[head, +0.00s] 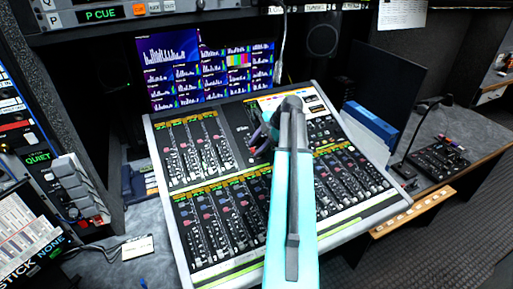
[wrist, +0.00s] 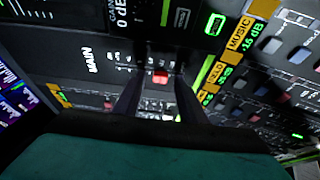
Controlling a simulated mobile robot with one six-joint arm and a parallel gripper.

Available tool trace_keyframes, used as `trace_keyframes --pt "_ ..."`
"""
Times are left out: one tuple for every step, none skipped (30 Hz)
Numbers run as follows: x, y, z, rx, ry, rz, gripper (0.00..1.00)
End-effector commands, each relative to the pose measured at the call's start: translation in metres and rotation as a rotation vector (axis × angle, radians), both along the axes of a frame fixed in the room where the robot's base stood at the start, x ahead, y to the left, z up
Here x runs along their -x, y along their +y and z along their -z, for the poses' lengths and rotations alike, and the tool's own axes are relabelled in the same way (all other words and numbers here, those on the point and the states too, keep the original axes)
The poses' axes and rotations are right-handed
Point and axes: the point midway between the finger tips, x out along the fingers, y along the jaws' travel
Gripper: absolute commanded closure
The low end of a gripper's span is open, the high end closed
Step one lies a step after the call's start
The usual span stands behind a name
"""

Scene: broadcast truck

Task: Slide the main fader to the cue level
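The mixing console (head: 151,150) stands on the desk in the head view. The main fader has a red cap (wrist: 160,77) in the wrist view, beside white scale marks and a "MAIN" label (wrist: 91,61). My gripper (head: 262,138) is over the console's upper middle panel in the head view. In the wrist view my gripper (wrist: 158,88) has two dark fingers apart, with the red cap showing between and just beyond them. I cannot tell whether either finger touches the cap.
Channel faders (head: 205,228) fill the console to the left and front. Orange channel labels (wrist: 238,42) lie right of the fingers in the wrist view. A monitor screen (head: 170,75) stands behind. A "P CUE" display (head: 101,14) is at upper left, and a small desk microphone unit (head: 440,160) at right.

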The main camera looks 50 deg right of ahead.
Motion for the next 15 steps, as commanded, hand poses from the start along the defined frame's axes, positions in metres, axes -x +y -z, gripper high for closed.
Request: trace_keyframes --pt "0.002 -0.001 -0.003 0.001 -0.001 0.001 0.62" --pt "0.003 -0.002 -0.005 0.001 -0.001 0.001 0.62" --pt "0.005 -0.002 -0.007 0.001 -0.001 0.001 0.62" --pt "0.006 -0.003 -0.01 0.001 -0.001 0.001 0.62" --pt "0.008 -0.004 -0.012 0.001 -0.001 0.001 0.62" --pt "0.01 -0.005 -0.016 0.001 -0.001 0.001 0.62" --pt "0.012 -0.006 -0.019 0.001 -0.001 0.001 0.62" --pt "0.013 -0.007 -0.022 0.001 -0.001 0.001 0.62" --pt "0.016 -0.008 -0.026 0.002 -0.002 0.003 0.62" --pt "0.017 -0.009 -0.029 0.001 -0.001 0.001 0.62" --pt "0.019 -0.009 -0.032 0.001 -0.001 0.001 0.62" --pt "0.021 -0.01 -0.036 0.001 -0.001 0.001 0.62" --pt "0.023 -0.011 -0.039 0.001 -0.001 0.001 0.62" --pt "0.025 -0.012 -0.042 0.001 -0.001 0.001 0.62" --pt "0.027 -0.013 -0.046 0.001 -0.001 0.001 0.62"
